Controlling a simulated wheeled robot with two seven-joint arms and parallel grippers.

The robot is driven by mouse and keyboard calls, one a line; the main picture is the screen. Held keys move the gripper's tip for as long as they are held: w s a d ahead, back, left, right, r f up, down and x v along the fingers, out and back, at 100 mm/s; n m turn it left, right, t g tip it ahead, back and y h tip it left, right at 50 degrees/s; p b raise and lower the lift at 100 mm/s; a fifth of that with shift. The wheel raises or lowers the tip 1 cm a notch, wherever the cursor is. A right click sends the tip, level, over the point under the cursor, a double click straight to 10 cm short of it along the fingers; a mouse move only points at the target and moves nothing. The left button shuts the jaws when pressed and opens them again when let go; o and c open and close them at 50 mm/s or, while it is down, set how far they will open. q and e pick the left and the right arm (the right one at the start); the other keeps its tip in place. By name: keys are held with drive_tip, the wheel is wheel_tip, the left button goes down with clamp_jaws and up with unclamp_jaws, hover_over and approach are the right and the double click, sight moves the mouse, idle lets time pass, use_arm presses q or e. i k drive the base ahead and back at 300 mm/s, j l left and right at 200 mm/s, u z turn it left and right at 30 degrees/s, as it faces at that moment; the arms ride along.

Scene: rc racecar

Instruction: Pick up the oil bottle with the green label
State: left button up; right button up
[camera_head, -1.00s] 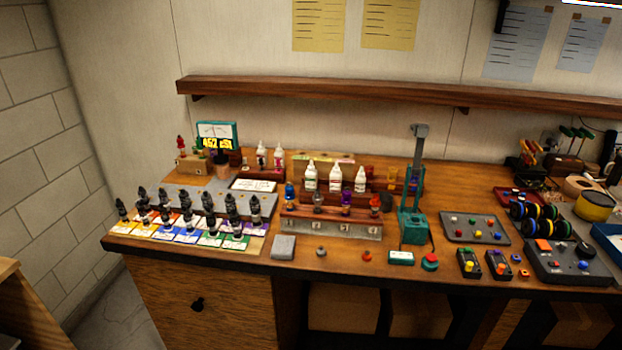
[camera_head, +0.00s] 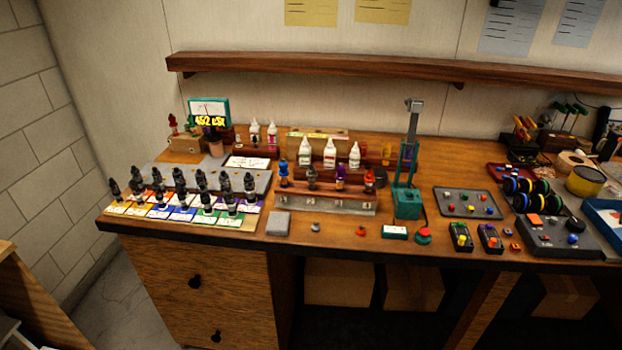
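Three white bottles with pointed caps stand upright in a row on the wooden rack near the middle of the bench: a left bottle (camera_head: 305,152), a middle bottle (camera_head: 330,155) and a right bottle (camera_head: 354,156). Two more white bottles stand further back to the left, one (camera_head: 255,133) beside the other (camera_head: 272,133), with pinkish or red marks. The labels are too small for me to tell surely which one is green. Neither of my grippers is in view.
The wooden rack (camera_head: 330,199) holds small coloured parts in front of the bottles. A green press (camera_head: 407,203) stands just right of it. Dark upright pieces on coloured cards fill the left. A wall shelf (camera_head: 400,80) runs above. A grey block (camera_head: 278,223) lies near the front edge.

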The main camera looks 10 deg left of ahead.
sight(305, 150)
drive_tip(key=i+j, duration=0.15)
drive_tip(key=j, duration=0.2)
drive_tip(key=i+j, duration=0.15)
drive_tip(key=j, duration=0.2)
drive_tip(key=i+j, duration=0.15)
drive_tip(key=j, duration=0.15)
drive_tip(key=i+j+z, duration=0.1)
drive_tip(key=j, duration=0.25)
drive_tip(key=i+j, duration=0.15)
drive_tip(key=j, duration=0.2)
